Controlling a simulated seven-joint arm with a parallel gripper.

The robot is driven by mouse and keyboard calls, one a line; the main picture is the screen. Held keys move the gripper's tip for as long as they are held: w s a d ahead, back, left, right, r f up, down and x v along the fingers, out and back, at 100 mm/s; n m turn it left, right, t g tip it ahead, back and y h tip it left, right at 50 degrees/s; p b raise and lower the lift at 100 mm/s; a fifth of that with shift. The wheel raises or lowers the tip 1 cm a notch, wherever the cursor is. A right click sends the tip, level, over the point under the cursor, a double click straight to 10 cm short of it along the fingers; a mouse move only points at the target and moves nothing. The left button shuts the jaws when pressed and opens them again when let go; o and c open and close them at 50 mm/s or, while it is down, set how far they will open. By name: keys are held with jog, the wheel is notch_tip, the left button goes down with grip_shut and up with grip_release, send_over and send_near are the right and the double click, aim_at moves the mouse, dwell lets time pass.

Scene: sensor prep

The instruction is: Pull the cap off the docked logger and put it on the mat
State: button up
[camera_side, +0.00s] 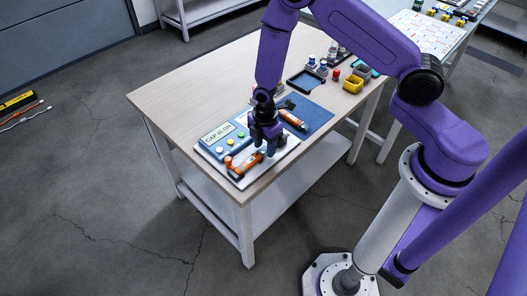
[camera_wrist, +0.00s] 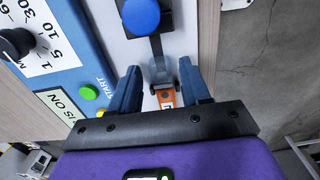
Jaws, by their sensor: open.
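The docked logger (camera_side: 247,162) is an orange stick on a pale board beside a blue panel (camera_side: 213,150) whose display reads "CAP IS ON". My gripper (camera_side: 262,146) is over its upper right end, jaws open. In the wrist view my gripper (camera_wrist: 159,72) has one blue finger on each side of the logger (camera_wrist: 166,99), with visible gaps. A grey piece (camera_wrist: 158,72) lies between the fingertips; I cannot tell whether it is the cap. The blue mat (camera_side: 317,113) lies behind, with another orange, dark-ended object (camera_side: 293,120) on it.
A black knob (camera_wrist: 15,43) and a green button (camera_wrist: 88,92) are on the panel. A blue round top (camera_wrist: 140,15) sits beyond the fingertips. A dark tray (camera_side: 305,82), small bottles and a yellow bin (camera_side: 353,85) stand at the table's back. The table's left part is clear.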

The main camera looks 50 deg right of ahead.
jog(key=shift+f, duration=0.35)
dwell(0.3)
jog(key=c, duration=0.7)
